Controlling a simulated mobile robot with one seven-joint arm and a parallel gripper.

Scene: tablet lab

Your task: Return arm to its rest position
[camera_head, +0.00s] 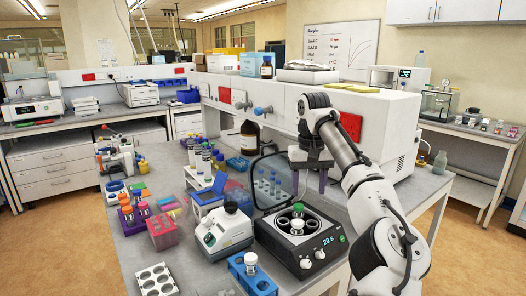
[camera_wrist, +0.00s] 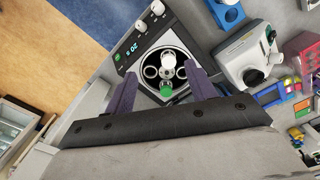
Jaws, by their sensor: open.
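My gripper (camera_head: 309,180) is at the end of my white arm, above the back right of a black centrifuge in the head view. Its two purple fingers (camera_wrist: 164,95) are spread apart and empty in the wrist view. The centrifuge (camera_head: 330,240) has its lid raised and a display reading about 20 s. A green-capped tube (camera_head: 298,209) stands in its rotor; the green cap also shows in the wrist view (camera_wrist: 166,90), between and beyond the fingers. I cannot tell how far the fingertips are from it.
A blue rack (camera_head: 262,284) with a white-capped tube stands left of the centrifuge. A white benchtop device (camera_head: 222,232), a pink rack (camera_head: 162,234) and tube racks crowd the bench. A large white instrument (camera_head: 395,130) stands behind my arm. A brown bottle (camera_head: 249,138) stands behind the lid.

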